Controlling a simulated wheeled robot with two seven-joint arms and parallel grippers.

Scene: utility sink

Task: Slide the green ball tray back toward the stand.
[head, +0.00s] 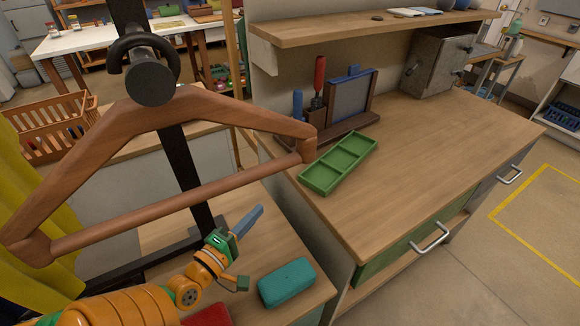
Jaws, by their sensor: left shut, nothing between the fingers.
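The green tray (340,164) lies on the wooden counter near its left edge. It is a long shallow tray with several open compartments, and I see no balls in it. Just behind it is a dark wooden stand (343,127) holding a grey framed panel, a red-handled tool and blue-handled items. The tray's back end is close to the stand's base; I cannot tell whether they touch. My left gripper (240,282) is low at the lower left, shut and empty, well below and left of the tray. My right gripper is not in view.
A wooden hanger (170,205) on a black post fills the left foreground. A teal case (286,283) lies on the lower surface beside my left gripper. A grey metal box (438,62) stands at the counter's far end under a shelf (370,28). The counter right of the tray is clear.

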